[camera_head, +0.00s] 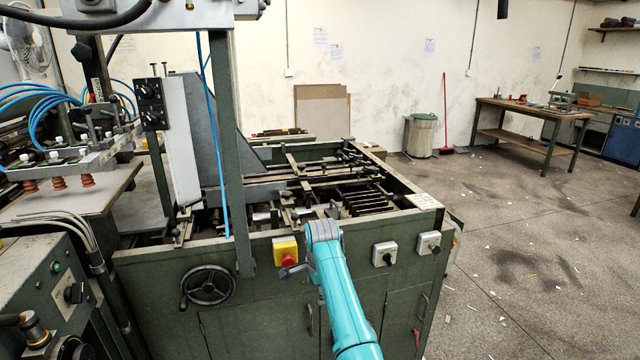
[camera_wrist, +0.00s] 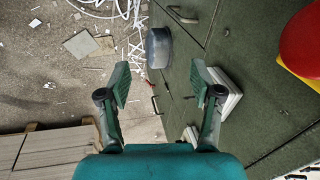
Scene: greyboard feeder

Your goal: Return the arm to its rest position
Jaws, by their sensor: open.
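My teal arm (camera_head: 342,290) reaches up from the bottom of the head view, with its grey-capped joint (camera_head: 323,232) in front of the green machine's front panel. Beyond the fingers are the machine's green panel (camera_wrist: 250,75) and the floor (camera_wrist: 60,90). A red button (camera_wrist: 304,45) on a yellow base is close at the right edge of the wrist view.
The green machine (camera_head: 260,300) carries a red-and-yellow stop button (camera_head: 286,252), a handwheel (camera_head: 208,286) and switch boxes (camera_head: 385,254) near my arm. A blue hose (camera_head: 217,150) hangs to the left. Open floor (camera_head: 530,270) with scattered scraps lies to the right.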

